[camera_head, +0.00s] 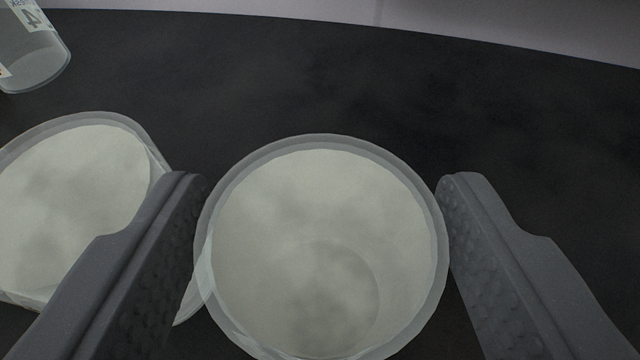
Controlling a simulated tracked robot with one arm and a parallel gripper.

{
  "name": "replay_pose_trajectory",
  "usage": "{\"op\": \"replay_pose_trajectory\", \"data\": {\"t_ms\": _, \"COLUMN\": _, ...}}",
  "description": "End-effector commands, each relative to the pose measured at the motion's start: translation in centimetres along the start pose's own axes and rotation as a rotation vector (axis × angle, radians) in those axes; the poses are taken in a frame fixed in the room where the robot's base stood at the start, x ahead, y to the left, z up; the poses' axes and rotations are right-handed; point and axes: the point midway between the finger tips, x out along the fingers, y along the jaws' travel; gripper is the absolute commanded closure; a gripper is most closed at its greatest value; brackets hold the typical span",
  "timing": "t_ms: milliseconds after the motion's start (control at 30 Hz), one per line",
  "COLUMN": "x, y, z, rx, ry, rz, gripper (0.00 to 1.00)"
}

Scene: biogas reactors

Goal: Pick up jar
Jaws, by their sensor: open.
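A jar (320,220) with a pale round top and a translucent rim is in the lower middle of the view, seen from above. My gripper (318,185) is open, with one dark grey ridged finger on each side of this jar. The left finger appears very close to the jar's rim, and the right finger is also close to it; I cannot tell whether either touches. A second similar jar (80,190) stands at the left, partly hidden by the left finger. The lower parts of both jars are mostly hidden.
A clear container (35,62) with a label bearing a "4" is at the top left, cut by the frame edge. The dark surface (420,100) is bare behind and to the right of the middle jar. A pale wall (480,30) runs along the top.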

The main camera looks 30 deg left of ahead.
Motion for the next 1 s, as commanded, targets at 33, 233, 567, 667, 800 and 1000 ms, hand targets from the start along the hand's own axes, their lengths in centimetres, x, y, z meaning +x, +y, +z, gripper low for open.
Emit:
{"op": "replay_pose_trajectory", "data": {"t_ms": 33, "x": 0.5, "y": 0.0, "z": 0.2, "rx": 0.000, "ry": -0.002, "rz": 0.000, "gripper": 0.40}}
{"op": "replay_pose_trajectory", "data": {"t_ms": 233, "x": 0.8, "y": 0.0, "z": 0.1, "rx": 0.000, "ry": -0.003, "rz": -0.001, "gripper": 0.40}}
{"op": "replay_pose_trajectory", "data": {"t_ms": 567, "x": 0.8, "y": -0.1, "z": 0.1, "rx": -0.001, "ry": -0.002, "rz": -0.001, "gripper": 0.70}}
{"op": "replay_pose_trajectory", "data": {"t_ms": 667, "x": 0.8, "y": -0.1, "z": 0.0, "rx": -0.001, "ry": -0.001, "rz": -0.001, "gripper": 0.70}}
{"op": "replay_pose_trajectory", "data": {"t_ms": 800, "x": 0.7, "y": -0.1, "z": -0.2, "rx": -0.001, "ry": -0.001, "rz": -0.001, "gripper": 0.70}}
{"op": "replay_pose_trajectory", "data": {"t_ms": 1000, "x": 0.2, "y": -0.1, "z": -1.5, "rx": -0.001, "ry": 0.001, "rz": -0.001, "gripper": 0.70}}
